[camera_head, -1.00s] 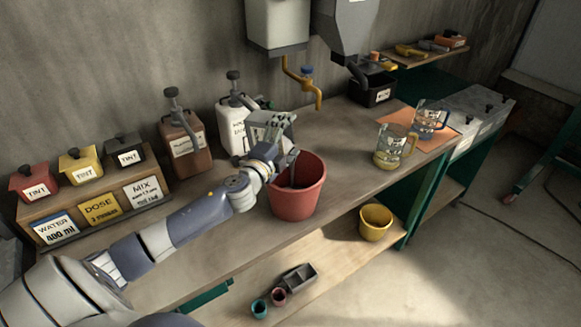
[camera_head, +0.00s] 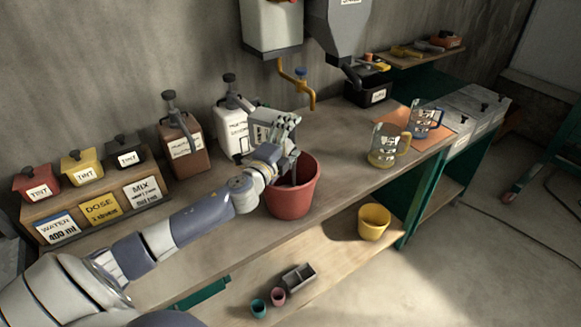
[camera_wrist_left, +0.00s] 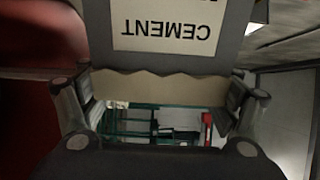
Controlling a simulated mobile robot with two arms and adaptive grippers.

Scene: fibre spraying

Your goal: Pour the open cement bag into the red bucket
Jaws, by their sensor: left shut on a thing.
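My left gripper (camera_head: 285,138) is shut on the cement bag (camera_head: 262,134) above the rear left rim of the red bucket (camera_head: 291,199). In the head view the bag is mostly hidden by the gripper. In the left wrist view the grey bag (camera_wrist_left: 237,42) fills the top middle between the fingers. Its white CEMENT label reads upside down, and a jagged beige edge shows below it. The bucket stands upright on the workbench, and its inside looks dark; I cannot tell what is in it. A large red surface at the left of the wrist view looks like the bucket (camera_wrist_left: 35,90). My right gripper is not in view.
Tint boxes (camera_head: 82,167) stand at the left. A yellow tap (camera_head: 304,88) hangs behind the bucket.

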